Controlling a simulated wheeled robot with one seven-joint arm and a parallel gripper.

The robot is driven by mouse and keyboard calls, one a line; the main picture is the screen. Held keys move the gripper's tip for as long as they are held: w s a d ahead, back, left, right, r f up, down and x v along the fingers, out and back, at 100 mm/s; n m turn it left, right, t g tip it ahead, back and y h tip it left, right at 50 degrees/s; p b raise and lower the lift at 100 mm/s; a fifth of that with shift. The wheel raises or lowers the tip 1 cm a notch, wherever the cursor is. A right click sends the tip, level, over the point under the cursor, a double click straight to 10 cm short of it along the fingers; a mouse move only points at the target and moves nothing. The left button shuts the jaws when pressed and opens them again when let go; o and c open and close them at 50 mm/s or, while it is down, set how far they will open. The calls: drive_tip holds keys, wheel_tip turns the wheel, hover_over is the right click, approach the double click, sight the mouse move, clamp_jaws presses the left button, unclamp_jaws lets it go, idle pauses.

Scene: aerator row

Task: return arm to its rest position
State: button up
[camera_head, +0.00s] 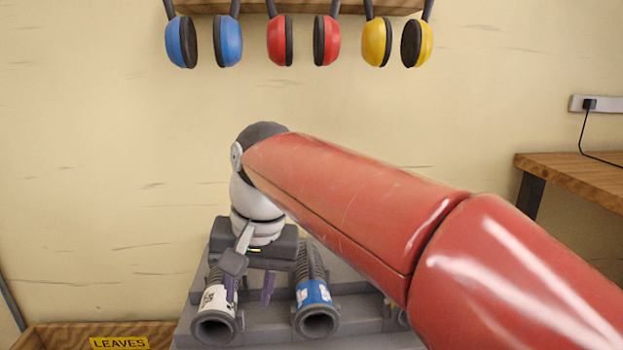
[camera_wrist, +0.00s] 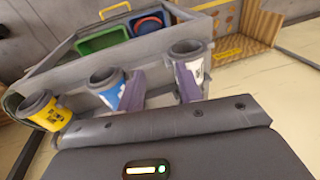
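My red arm reaches from the lower right of the head view to my gripper (camera_head: 250,289), low over the grey rack (camera_head: 262,332). In the wrist view the gripper's two purple fingers (camera_wrist: 161,88) stand apart with nothing held between them. They are near the tubes in the rack: a white-labelled tube (camera_head: 217,299) on the left and a blue-labelled tube (camera_head: 313,293) on the right. The wrist view shows the white-labelled tube (camera_wrist: 190,70), the blue-labelled tube (camera_wrist: 108,92) and a yellow one (camera_wrist: 45,112). Whether a finger touches a tube I cannot tell.
A wooden box with a LEAVES label (camera_head: 119,343) stands at lower left. Ear defenders in blue (camera_head: 228,42), red (camera_head: 280,42) and yellow (camera_head: 377,43) hang above. A wooden bench (camera_head: 580,178) is at right. The wrist view shows a green bin (camera_wrist: 102,40) in the rack.

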drive_tip(key=s+d+f+t, duration=0.1)
drive_tip(key=s+d+f, duration=0.2)
drive_tip(key=d, duration=0.5)
drive_tip(key=s+d+f+t+h, duration=0.1)
drive_tip(key=s+d+f, duration=0.3)
drive_tip(key=d, duration=0.4)
drive_tip(key=s+d+f+m+t+h, duration=0.1)
drive_tip(key=s+d+f, duration=0.3)
drive_tip(key=d, duration=0.4)
drive_tip(key=shift+d+f+t, duration=0.15)
drive_tip(key=shift+f+t, duration=0.45)
drive_tip(key=shift+t, duration=0.2)
